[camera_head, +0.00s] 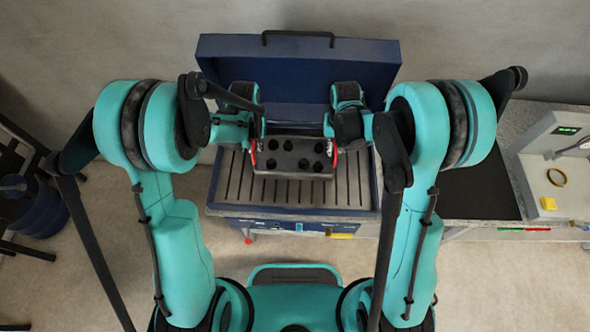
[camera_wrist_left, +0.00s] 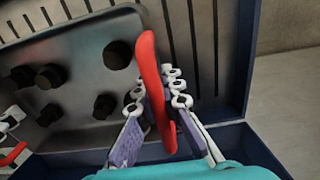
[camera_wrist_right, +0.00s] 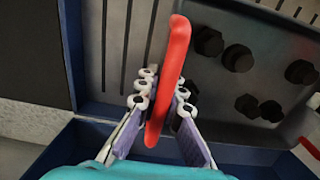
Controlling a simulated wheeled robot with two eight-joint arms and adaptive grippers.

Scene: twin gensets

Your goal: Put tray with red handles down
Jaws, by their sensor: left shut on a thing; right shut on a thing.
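The dark tray (camera_head: 292,170) with several black round pieces in it is over the slatted bed of the blue open-lidded box (camera_head: 212,192). I cannot tell whether the tray touches the slats. My left gripper (camera_head: 256,143) is at its left end, shut on a red handle, seen close in the left wrist view (camera_wrist_left: 148,80). My right gripper (camera_head: 334,142) is at its right end, shut on the other red handle, seen in the right wrist view (camera_wrist_right: 172,80). The tray also fills part of the left wrist view (camera_wrist_left: 85,75) and right wrist view (camera_wrist_right: 225,85).
The blue lid (camera_head: 300,60) stands raised behind the tray. Bare slats (camera_head: 290,192) show in front of the tray. At right, a counter holds a black mat (camera_head: 480,190) and a white device (camera_head: 560,165) with a green display. Dark furniture (camera_head: 25,200) stands at far left.

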